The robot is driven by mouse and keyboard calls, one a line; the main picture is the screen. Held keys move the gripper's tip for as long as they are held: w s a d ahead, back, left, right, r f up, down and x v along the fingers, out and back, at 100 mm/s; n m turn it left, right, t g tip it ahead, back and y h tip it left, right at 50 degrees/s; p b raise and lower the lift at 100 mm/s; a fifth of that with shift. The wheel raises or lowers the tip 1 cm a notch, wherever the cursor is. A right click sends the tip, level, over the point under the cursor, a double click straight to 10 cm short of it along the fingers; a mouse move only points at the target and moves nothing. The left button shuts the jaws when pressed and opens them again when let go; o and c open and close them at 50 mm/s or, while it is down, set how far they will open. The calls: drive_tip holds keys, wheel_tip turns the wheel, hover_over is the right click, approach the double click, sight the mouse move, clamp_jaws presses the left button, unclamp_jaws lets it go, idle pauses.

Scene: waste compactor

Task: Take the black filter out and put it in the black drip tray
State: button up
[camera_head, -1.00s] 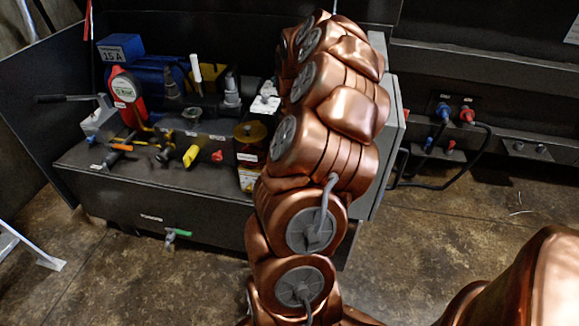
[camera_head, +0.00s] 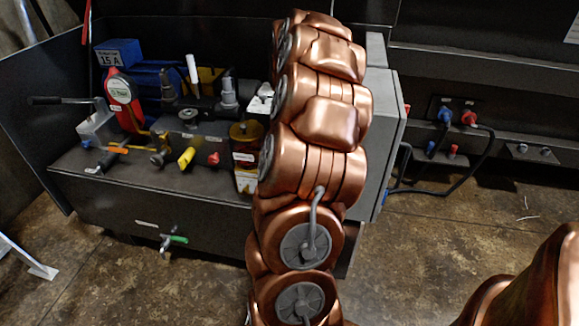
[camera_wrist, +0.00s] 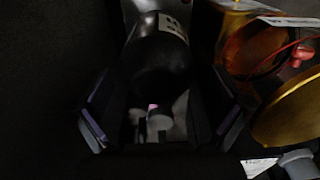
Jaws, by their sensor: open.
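In the wrist view a dark cylinder with a pale label (camera_wrist: 158,58), which looks like the black filter, lies ahead of my gripper (camera_wrist: 160,112). My gripper is open, with one dark finger at the left and one at the right. The cylinder's near end shows between and just beyond the fingers; I cannot tell whether they touch it. A small pale fitting shows below that end. In the head view my copper arm hides the gripper and the filter. I cannot make out the black drip tray for certain in either view.
An amber reservoir with a gold cap (camera_head: 247,131) stands left of my arm, close beside the gripper's right side in the wrist view. Valves, a red gauge (camera_head: 122,92) and a blue box (camera_head: 118,52) crowd the dark bench (camera_head: 110,180). Cables (camera_head: 480,155) hang at right.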

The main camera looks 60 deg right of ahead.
drive_tip(key=m+b, duration=0.1)
drive_tip(key=m, duration=0.4)
drive_tip(key=m+b, duration=0.1)
drive_tip(key=m, duration=0.4)
drive_tip(key=shift+s+a+b, duration=0.1)
drive_tip(key=shift+s+b, duration=0.1)
drive_tip(key=shift+b, duration=0.15)
drive_tip(key=c, duration=1.2)
drive_tip(key=n+p, duration=0.2)
drive_tip(key=n, duration=0.1)
drive_tip(key=shift+r, duration=0.2)
drive_tip(key=shift+c, duration=0.2)
drive_tip(key=shift+f+n+p, duration=0.15)
drive_tip(key=shift+n+p, duration=0.3)
drive_tip(key=shift+n, duration=0.65)
